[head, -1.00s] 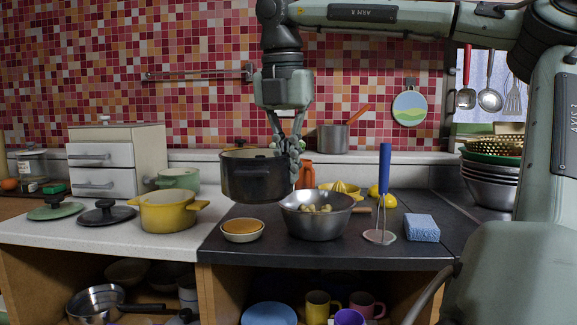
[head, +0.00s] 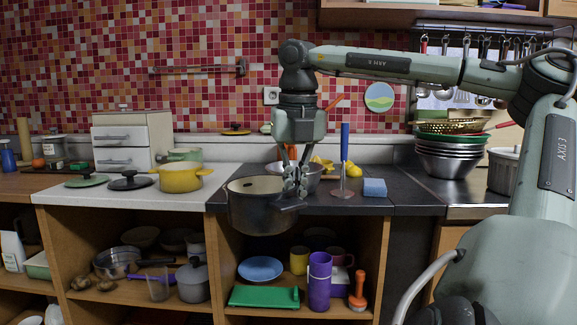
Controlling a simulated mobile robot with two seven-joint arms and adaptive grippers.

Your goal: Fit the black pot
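The black pot (head: 260,214) is upright and without a lid, its pale inside showing. It hangs in front of the dark counter's front edge, overlapping the top of the open shelf bay below. My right gripper (head: 293,192) points down at the pot's right side and is shut on its handle; the fingers partly hide the handle. A black lid (head: 130,182) lies on the white counter at the left, beside a green lid (head: 86,181). My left gripper is not in view.
The shelf below holds a blue plate (head: 261,269), a green board (head: 263,297), a purple tumbler (head: 319,282) and mugs. A yellow pot (head: 181,178) stands on the white counter. Behind the black pot are a steel bowl, a blue-handled masher (head: 344,165) and a blue sponge (head: 374,188).

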